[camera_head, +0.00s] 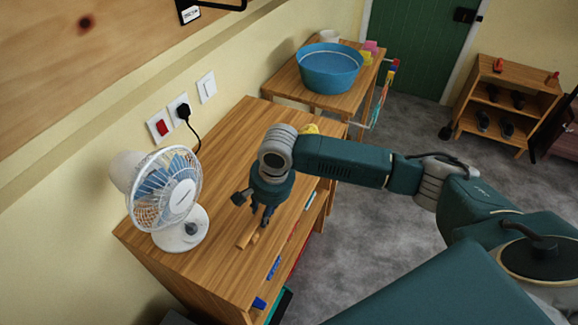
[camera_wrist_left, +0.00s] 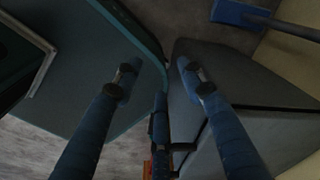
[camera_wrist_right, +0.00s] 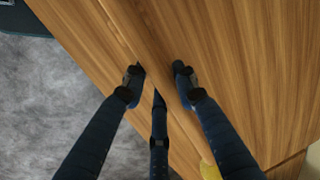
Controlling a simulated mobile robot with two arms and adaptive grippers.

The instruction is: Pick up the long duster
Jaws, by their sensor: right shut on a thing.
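The long duster shows as a wooden handle (camera_head: 246,239) above the brown wooden cabinet top, with a yellow head (camera_head: 309,129) partly hidden behind my right arm. In the right wrist view the handle (camera_wrist_right: 150,42) runs between the fingers, and a bit of yellow (camera_wrist_right: 209,170) shows at the bottom. My right gripper (camera_head: 265,220) points down over the cabinet's front side and is shut on the handle; its fingertips (camera_wrist_right: 159,80) are on either side of it. I cannot tell whether the duster touches the top. My left gripper (camera_wrist_left: 159,72) is open and empty, outside the head view.
A white fan (camera_head: 168,195) stands on the cabinet top (camera_head: 222,165) to the left of my right gripper. A blue basin (camera_head: 331,70) sits on a farther table. A shoe rack (camera_head: 508,100) stands at the back right. Grey floor (camera_head: 400,150) is open between them.

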